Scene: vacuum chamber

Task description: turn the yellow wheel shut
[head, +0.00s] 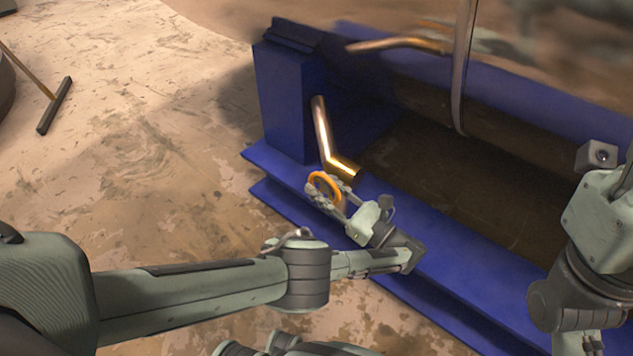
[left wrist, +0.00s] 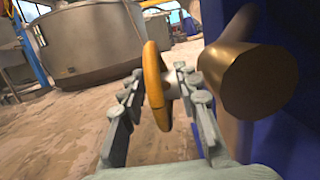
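The yellow wheel (head: 323,187) is an orange-yellow ring on the near side of the blue frame, just below a shiny brass pipe. In the left wrist view the wheel (left wrist: 155,86) stands nearly edge-on between my fingers. My left gripper (head: 327,194) is at the wheel, with one finger on each side of its rim. The fingers (left wrist: 160,82) are spread, and a gap shows between the left finger and the rim. Contact on the right side is unclear. My right arm hangs at the right edge of the head view; its gripper (head: 577,345) is cut off by the bottom edge.
The brass pipe (head: 325,135) bends down close to the wheel; its thick end (left wrist: 262,82) is right beside my right-hand finger in the wrist view. The blue frame (head: 290,105) surrounds a dark recess. A T-shaped bar (head: 54,105) is at far left. Floor left of the frame is clear.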

